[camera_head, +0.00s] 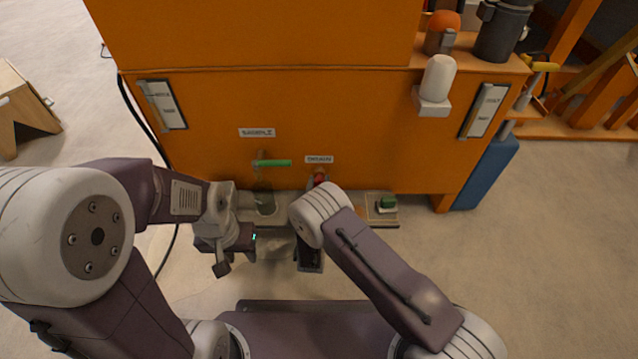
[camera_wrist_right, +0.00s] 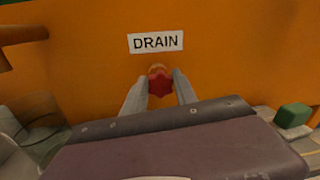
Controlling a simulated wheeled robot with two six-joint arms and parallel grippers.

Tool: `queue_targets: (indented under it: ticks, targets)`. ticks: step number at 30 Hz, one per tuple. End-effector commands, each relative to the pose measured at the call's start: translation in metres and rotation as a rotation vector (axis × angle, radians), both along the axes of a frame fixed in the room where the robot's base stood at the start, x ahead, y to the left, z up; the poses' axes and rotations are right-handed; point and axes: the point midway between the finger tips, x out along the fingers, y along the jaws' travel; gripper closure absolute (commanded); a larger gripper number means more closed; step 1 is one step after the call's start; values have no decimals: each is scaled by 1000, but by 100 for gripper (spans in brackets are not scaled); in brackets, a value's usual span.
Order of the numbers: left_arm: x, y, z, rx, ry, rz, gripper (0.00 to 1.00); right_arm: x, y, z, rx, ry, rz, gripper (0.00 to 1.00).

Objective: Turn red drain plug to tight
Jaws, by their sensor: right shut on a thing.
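The red drain plug (camera_wrist_right: 159,83) sits on the orange cabinet front, just below the DRAIN label (camera_wrist_right: 155,41). It also shows in the head view (camera_head: 320,179), partly hidden behind my right wrist. My right gripper (camera_wrist_right: 160,88) is shut on the plug, with one grey finger on each side of it. The marks that would show how tight the plug is cannot be made out. My left gripper (camera_head: 236,250) is low in front of the cabinet, left of the plug and apart from it. Its jaws are too unclear to read.
A green-handled tap (camera_head: 272,163) under the SAMPLE label (camera_head: 257,132) has a clear jar (camera_head: 264,200) below it. A green block (camera_head: 387,203) lies on a small tray right of the plug. A white lamp-like fixture (camera_head: 436,82) juts out at upper right.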

Motion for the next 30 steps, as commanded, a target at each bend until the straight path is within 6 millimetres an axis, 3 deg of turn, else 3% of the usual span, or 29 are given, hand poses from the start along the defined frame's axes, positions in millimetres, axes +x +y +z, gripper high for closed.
queue_targets:
  ticks: [8,30]
  targets:
    - [0,0,15,0,0,0,64,0,-2,4,129,0,-4,100]
    - [0,0,72,0,0,0,64,0,-4,4,819,0,-8,100]
